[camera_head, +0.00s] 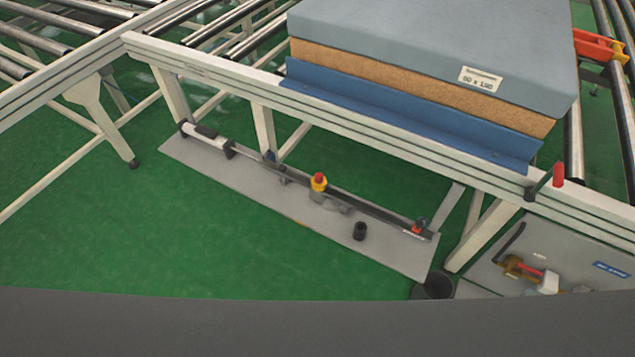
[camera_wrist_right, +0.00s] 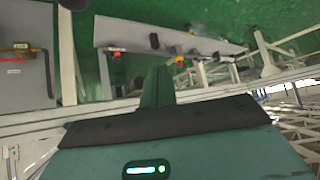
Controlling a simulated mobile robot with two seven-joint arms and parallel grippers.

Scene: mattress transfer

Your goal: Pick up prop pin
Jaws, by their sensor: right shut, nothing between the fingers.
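No part is marked as the prop pin, and I cannot tell for certain which it is. A short black cylinder (camera_head: 360,231) stands on the grey floor plate (camera_head: 270,196); it also shows in the right wrist view (camera_wrist_right: 155,41). A black bar with a red grip (camera_head: 558,175) sticks up at the rail near the mattress's right corner. My right gripper (camera_wrist_right: 157,78) is shut and empty, seen in the right wrist view above the rail, with the plate beyond its fingers. It is apart from the cylinder. My left gripper is in neither view.
A blue-grey mattress (camera_head: 430,50) lies on the roller frame beside a blue angled strip (camera_head: 400,115). A long bar with a yellow-and-red knob (camera_head: 319,182) lies along the plate. A dark bucket (camera_head: 433,286) and a grey panel (camera_head: 500,270) stand at right. Green floor is clear at left.

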